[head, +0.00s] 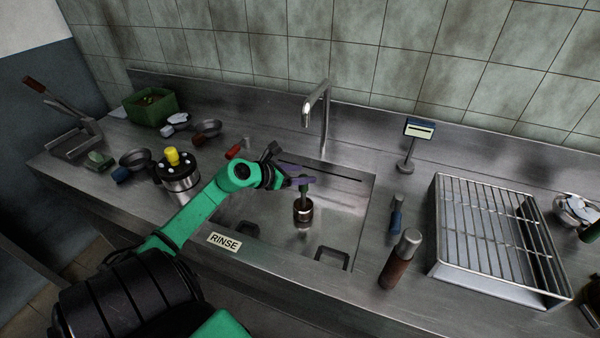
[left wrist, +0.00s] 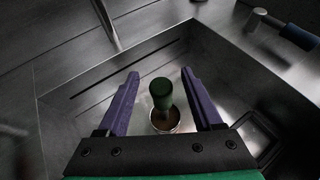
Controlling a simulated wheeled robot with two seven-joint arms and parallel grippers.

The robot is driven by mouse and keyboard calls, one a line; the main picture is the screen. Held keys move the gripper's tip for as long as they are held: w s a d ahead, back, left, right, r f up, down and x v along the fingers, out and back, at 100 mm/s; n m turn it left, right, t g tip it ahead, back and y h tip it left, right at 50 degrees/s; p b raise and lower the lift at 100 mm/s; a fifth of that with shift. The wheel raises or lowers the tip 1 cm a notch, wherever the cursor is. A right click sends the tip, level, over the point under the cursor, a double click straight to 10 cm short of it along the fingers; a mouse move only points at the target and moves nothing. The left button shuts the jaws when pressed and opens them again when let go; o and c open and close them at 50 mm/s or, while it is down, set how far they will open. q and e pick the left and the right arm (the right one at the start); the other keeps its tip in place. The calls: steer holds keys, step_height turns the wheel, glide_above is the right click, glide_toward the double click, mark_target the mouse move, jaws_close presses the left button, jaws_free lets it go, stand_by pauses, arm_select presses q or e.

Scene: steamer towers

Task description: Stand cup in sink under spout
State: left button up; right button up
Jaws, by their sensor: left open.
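A small metal cup (head: 303,213) with a brown band and an upright green handle (head: 304,193) is in the steel sink (head: 345,215). In the left wrist view the green handle (left wrist: 161,92) shows between my fingers, with the round cup (left wrist: 164,122) below it. My left gripper (head: 300,181) is over the sink, its purple fingers open on either side of the handle with gaps showing. The spout (head: 318,104) rises behind the sink. I cannot tell whether the cup is directly under its outlet. My right gripper is out of view.

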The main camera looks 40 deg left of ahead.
arm_select(q)
steer(key=shift+r, duration=0.3)
steer(key=shift+r+p, duration=0.55)
steer(key=shift+p, duration=0.2)
steer(key=b+v, duration=0.2)
steer(key=v, duration=0.9)
steer(key=shift+s, duration=0.45)
steer(key=shift+a, duration=0.15)
